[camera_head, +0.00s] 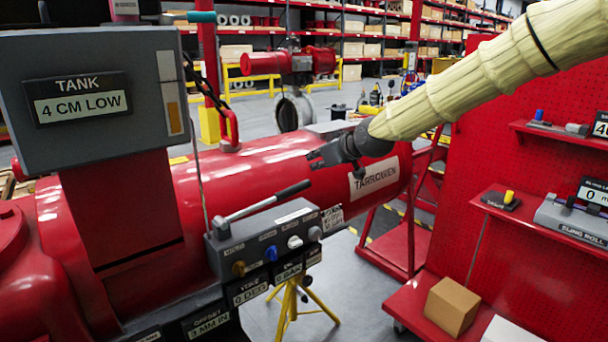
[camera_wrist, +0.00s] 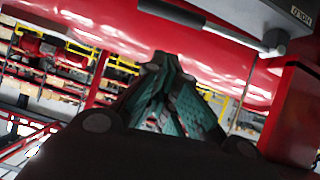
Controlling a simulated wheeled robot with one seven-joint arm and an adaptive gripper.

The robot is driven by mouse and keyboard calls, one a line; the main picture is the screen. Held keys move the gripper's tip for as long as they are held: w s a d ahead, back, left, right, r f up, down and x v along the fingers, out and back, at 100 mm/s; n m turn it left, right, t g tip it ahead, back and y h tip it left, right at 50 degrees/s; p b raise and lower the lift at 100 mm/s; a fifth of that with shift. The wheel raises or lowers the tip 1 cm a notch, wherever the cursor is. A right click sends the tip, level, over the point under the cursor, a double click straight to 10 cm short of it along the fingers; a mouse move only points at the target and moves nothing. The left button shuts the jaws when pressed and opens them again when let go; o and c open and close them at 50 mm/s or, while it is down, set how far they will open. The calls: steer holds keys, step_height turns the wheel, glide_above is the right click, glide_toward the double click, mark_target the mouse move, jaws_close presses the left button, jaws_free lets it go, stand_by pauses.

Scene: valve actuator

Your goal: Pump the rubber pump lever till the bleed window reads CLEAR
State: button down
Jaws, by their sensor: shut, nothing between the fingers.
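The pump lever (camera_head: 268,203) is a grey bar with a black rubber grip, slanting up to the right from the grey control box (camera_head: 262,245). In the wrist view, the lever's black grip (camera_wrist: 172,13) crosses the top, above the fingers. My gripper (camera_head: 314,161) is shut and empty, pointing left, above the grip end in the head view and apart from it. The wrist view shows its teal-padded fingers (camera_wrist: 165,62) together. I cannot pick out the bleed window for sure; one small display under the box seems to read BAR.
A grey panel (camera_head: 95,95) reads TANK 4 CM LOW. The red actuator cylinder (camera_head: 250,178) lies behind the lever. Knobs (camera_head: 294,242) line the control box. A red pegboard with shelves (camera_head: 540,135) stands at right. A yellow tripod (camera_head: 291,305) is below.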

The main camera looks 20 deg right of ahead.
steer(key=p, duration=0.3)
glide_above(296, 187)
steer(key=s, duration=0.3)
step_height(296, 187, down, 5)
steer(key=shift+w+f+p, duration=0.15)
steer(key=shift+w+f, duration=0.15)
steer(key=shift+f, duration=0.35)
steer(key=shift+w+f+p, duration=0.15)
steer(key=shift+w+f, duration=0.1)
steer(key=shift+f, duration=0.35)
steer(key=shift+w+f+p, duration=0.15)
steer(key=shift+w+f, duration=0.15)
steer(key=shift+f, duration=0.35)
step_height(296, 187, down, 2)
steer(key=shift+d+f+b, duration=0.1)
steer(key=shift+d+b, duration=0.05)
steer(key=shift+b, duration=0.55)
steer(key=shift+w+d+f, duration=0.15)
steer(key=shift+f, duration=0.25)
steer(key=shift+r, duration=0.1)
